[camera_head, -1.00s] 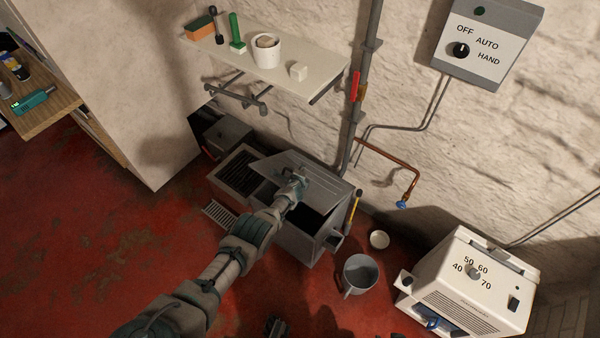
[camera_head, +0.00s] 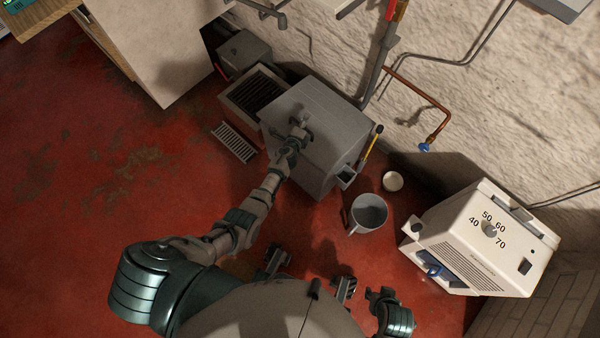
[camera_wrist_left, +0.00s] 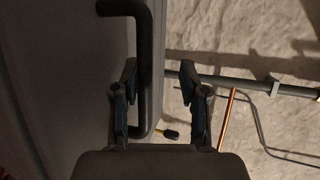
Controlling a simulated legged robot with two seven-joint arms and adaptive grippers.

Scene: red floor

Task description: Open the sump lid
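The sump is a grey metal box (camera_head: 333,172) on the red floor by the wall. Its flat grey lid (camera_head: 325,103) appears to lie over the top; no dark opening shows. My left gripper (camera_head: 299,124) is at the lid's handle, which it partly hides in the head view. In the left wrist view the dark bar handle (camera_wrist_left: 150,65) runs down between the two spread fingers of my left gripper (camera_wrist_left: 160,95), nearer the left finger. The gripper looks open, not clamped on the bar.
A grated compartment (camera_head: 255,95) adjoins the sump on the left, and a loose grate (camera_head: 234,142) lies on the floor. A grey bucket (camera_head: 368,213), white bowl (camera_head: 393,181) and white dehumidifier-like unit (camera_head: 482,240) stand to the right. Copper pipe (camera_head: 415,92) is on the wall.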

